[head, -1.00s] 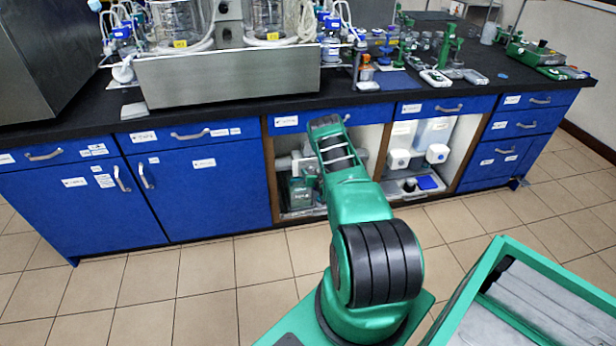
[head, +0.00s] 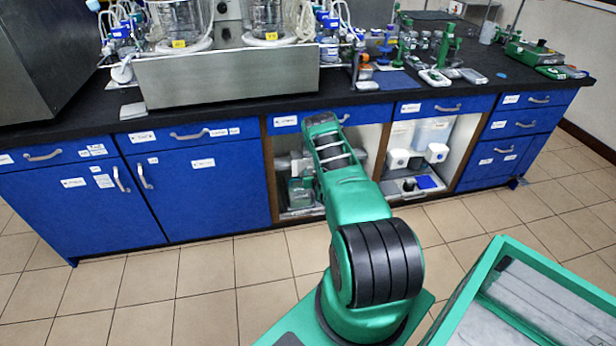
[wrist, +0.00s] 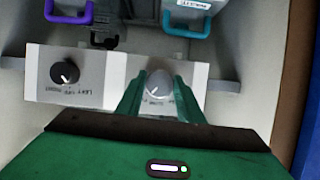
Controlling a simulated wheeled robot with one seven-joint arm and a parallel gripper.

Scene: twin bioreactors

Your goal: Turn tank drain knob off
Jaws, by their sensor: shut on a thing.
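In the wrist view, my gripper (wrist: 158,98) is shut on a light grey knob (wrist: 157,82) with a pointer mark, one green finger on each side of it. The knob sits on a pale panel, and the print by it is partly hidden by the fingers. To its left a black knob (wrist: 65,72) with a white pointer sits on a similar panel (wrist: 92,97) with printed words, among them LEFT and RIGHT. In the head view my arm reaches into the open bay under the bench, and the fingers and both knobs are hidden.
Above the knobs in the wrist view are a purple handle (wrist: 68,12) and a teal handle (wrist: 186,20). A brown bay edge (wrist: 297,85) is close on the right. In the head view, blue cabinets (head: 205,195) flank the bay and the tiled floor (head: 190,290) in front is clear.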

